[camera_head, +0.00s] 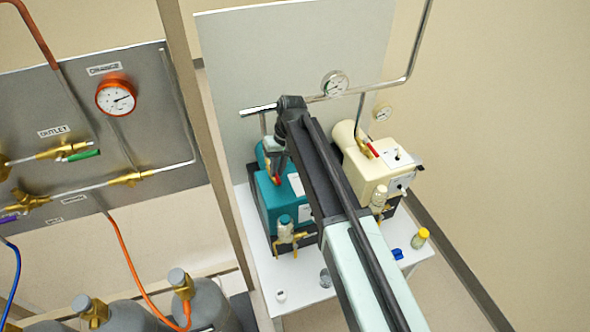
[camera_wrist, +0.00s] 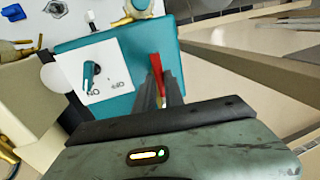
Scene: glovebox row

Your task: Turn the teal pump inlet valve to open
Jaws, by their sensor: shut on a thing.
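The teal pump (camera_head: 268,205) stands on the left side of a white table. It also fills the upper middle of the wrist view (camera_wrist: 118,106), with a white switch plate on it. The red handle of its inlet valve (camera_wrist: 157,66) stands between my fingertips. My gripper (camera_wrist: 161,86) is shut on this red handle. In the head view, my gripper (camera_head: 277,160) is above the teal pump, partly hidden by my arm, and a bit of red shows there. The valve body is hidden, so I cannot tell how far the valve is turned.
A cream pump (camera_head: 369,181) with its own red valve handle (camera_head: 372,149) stands to the right. A pipe with a gauge (camera_head: 335,84) runs behind the pumps. Bottles and a blue item (camera_head: 397,254) are on the white table (camera_head: 253,250). Gas cylinders (camera_head: 127,315) stand at lower left.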

